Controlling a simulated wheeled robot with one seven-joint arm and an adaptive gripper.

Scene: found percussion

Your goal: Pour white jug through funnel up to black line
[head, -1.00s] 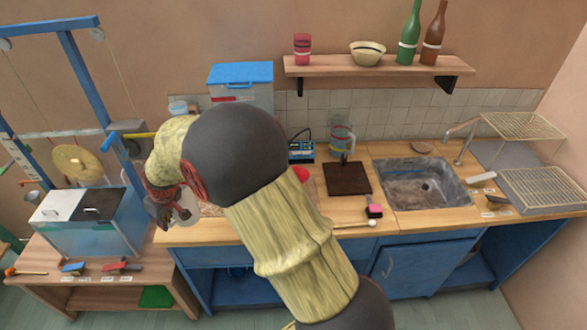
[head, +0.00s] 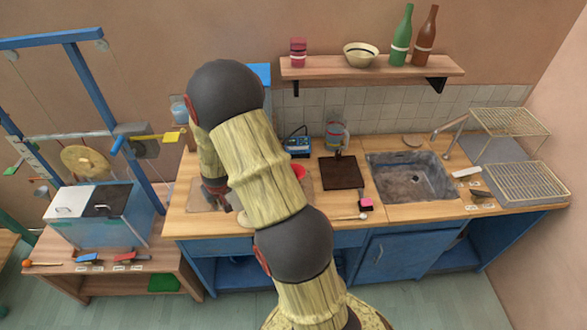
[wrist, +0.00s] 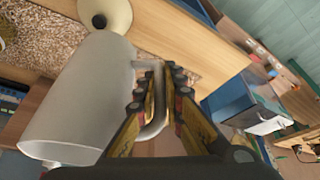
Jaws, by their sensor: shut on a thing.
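The white jug (wrist: 82,95) fills the left of the wrist view, lying slantwise in that picture. My gripper (wrist: 163,88) is shut on its handle (wrist: 158,105). A cream funnel (wrist: 105,12) shows at the top of the wrist view, close beyond the jug; whether they touch, I cannot tell. What the funnel stands in, any black line and the jug's contents are hidden. In the head view my gripper (head: 215,190) is over the left part of the wooden counter, mostly behind my arm, which also hides most of the jug.
A red round thing (head: 299,172), a dark board (head: 342,172) and a clear jug (head: 337,135) are on the counter. The sink (head: 410,178) lies further right. A tank (head: 92,215) on a low table and a blue frame (head: 85,80) stand left.

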